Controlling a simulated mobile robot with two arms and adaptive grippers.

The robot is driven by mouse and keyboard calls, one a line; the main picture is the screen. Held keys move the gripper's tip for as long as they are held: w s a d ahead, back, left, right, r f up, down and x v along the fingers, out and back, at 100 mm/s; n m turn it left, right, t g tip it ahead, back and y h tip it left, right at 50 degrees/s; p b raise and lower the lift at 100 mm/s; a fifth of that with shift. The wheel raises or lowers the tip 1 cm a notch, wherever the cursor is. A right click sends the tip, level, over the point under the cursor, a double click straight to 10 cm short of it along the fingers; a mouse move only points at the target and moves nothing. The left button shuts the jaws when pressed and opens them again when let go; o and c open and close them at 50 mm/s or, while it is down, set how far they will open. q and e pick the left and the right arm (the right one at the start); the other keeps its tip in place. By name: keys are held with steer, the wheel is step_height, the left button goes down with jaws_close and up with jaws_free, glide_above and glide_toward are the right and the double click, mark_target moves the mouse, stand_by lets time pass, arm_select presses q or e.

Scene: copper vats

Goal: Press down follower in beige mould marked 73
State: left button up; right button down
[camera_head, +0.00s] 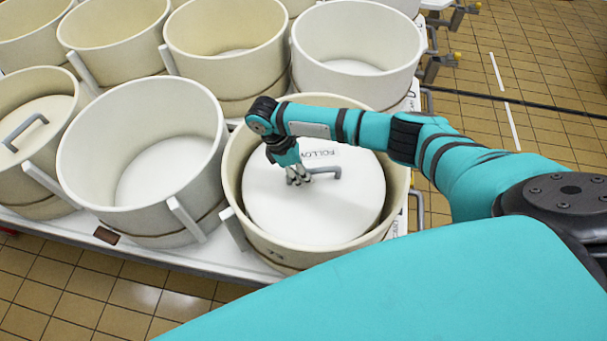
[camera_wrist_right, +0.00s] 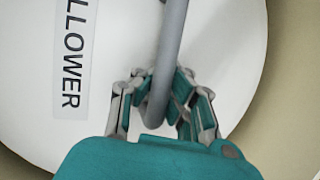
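The white follower (camera_head: 316,207) is a round lid with a grey bar handle (camera_head: 325,172) and a label, only partly visible, reading "FOLLOW". My right gripper (camera_head: 299,175) reaches down at the left end of the handle. In the right wrist view the right gripper (camera_wrist_right: 162,88) has a finger on each side of the grey handle (camera_wrist_right: 167,60), seemingly closed against it. The follower (camera_wrist_right: 118,60) shows flat beneath. My left gripper is out of view.
A cream mould (camera_head: 75,178) without a follower stands just left. Another mould with a follower (camera_head: 40,125) is at the far left. More open moulds (camera_head: 358,25) stand behind on the white table (camera_head: 240,262). Tiled floor lies in front and at right.

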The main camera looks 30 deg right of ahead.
steer(key=shift+f, duration=0.15)
stand_by(0.3)
steer(key=shift+s+f, duration=0.15)
steer(key=shift+s, duration=0.05)
stand_by(0.9)
steer(key=shift+p, duration=0.75)
steer(key=c, duration=1.4)
jaws_free()
steer(key=shift+w+r, duration=0.1)
steer(key=shift+r, duration=0.1)
steer(key=shift+w, duration=0.1)
steer(key=shift+r, duration=0.2)
steer(key=v, duration=1.1)
steer(key=shift+a+r, duration=0.15)
steer(key=shift+r, duration=0.15)
